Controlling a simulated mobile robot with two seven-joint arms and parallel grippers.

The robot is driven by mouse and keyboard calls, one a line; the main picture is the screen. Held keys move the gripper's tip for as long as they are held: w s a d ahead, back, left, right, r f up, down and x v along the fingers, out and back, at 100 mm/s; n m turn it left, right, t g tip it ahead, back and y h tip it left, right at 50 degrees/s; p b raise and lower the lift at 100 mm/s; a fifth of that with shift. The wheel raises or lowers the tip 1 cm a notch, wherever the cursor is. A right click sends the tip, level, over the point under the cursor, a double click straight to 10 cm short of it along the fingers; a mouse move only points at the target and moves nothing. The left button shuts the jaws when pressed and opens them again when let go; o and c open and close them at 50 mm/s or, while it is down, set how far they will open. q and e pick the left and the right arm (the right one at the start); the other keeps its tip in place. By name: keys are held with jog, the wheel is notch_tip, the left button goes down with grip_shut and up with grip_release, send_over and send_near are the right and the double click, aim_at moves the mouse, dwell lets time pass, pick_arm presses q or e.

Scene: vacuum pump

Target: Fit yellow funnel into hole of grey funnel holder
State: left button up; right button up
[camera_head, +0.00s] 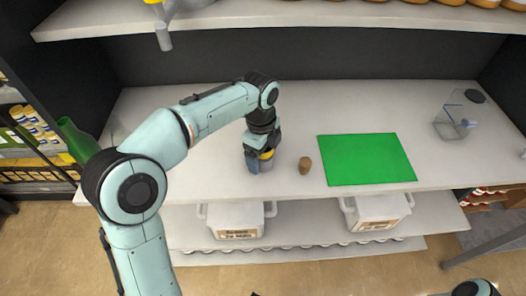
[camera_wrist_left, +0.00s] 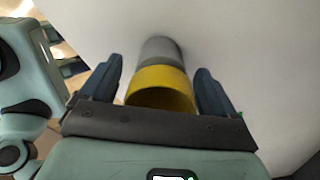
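A round yellow piece, likely the yellow funnel (camera_wrist_left: 162,85), shows in the left wrist view as an open ring. A grey cylinder (camera_wrist_left: 160,50) continues beyond it. In the head view the yellow piece (camera_head: 267,154) is partly hidden by my left gripper (camera_head: 257,160), low at the table's front left. The fingers of my left gripper (camera_wrist_left: 157,85) are open on either side of the yellow piece, with a visible gap at least on the left. A grey part (camera_head: 165,38), possibly the funnel holder, hangs at the upper shelf's edge, with yellow above it. My right gripper is out of view.
A brown cork-like piece (camera_head: 305,165) stands just right of the left gripper. A green mat (camera_head: 366,158) lies further right, then a clear container (camera_head: 453,125). A green bottle (camera_head: 78,140) is at left. The white table (camera_head: 330,105) is clear behind the mat.

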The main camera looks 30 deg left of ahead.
pick_arm(q)
jog(key=r+p, duration=0.1)
jog(key=r, duration=0.3)
jog(key=r+p, duration=0.1)
jog(key=r, duration=0.4)
jog(key=r+p, duration=0.1)
jog(key=r, duration=0.3)
jog(key=shift+a+r, duration=0.2)
jog(key=shift+a, duration=0.05)
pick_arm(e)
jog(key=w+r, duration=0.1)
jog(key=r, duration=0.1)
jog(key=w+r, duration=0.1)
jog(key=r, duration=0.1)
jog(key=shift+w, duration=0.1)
